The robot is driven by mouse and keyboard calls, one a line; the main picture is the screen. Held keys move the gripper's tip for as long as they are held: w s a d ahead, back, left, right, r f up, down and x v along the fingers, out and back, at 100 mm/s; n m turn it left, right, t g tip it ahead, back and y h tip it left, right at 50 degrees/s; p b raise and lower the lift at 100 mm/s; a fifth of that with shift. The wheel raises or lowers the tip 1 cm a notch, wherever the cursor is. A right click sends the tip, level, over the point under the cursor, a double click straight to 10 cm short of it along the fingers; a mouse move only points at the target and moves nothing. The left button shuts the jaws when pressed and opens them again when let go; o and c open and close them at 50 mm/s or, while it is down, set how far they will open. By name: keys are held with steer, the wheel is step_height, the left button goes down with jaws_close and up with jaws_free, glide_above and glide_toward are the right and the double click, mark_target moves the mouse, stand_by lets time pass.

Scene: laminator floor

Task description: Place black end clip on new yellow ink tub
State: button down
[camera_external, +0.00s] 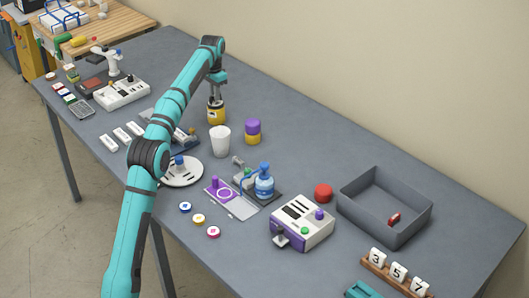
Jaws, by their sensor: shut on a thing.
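My gripper (217,93) points down at the far side of the table, right over a yellow tub (216,116). It is shut on a small dark thing that looks like the black end clip (216,103), at the top of the tub. The clip is small and partly hidden by the jaws, and I cannot tell whether it touches the tub. The yellow tub stands upright on the table.
A white cup (220,140) and a purple and yellow stack (252,131) stand close to the tub. A blue bottle (264,183), a white device (302,223) and a grey bin (385,207) are farther right. My arm hides part of the table's left middle.

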steer(key=shift+f, duration=0.1)
steer(key=c, duration=1.4)
jaws_free()
steer(key=shift+c, duration=0.2)
step_height(320, 180, up, 7)
steer(key=shift+w+f, duration=0.1)
steer(key=shift+f, duration=0.1)
steer(key=shift+r, duration=0.55)
steer(key=shift+r, duration=0.15)
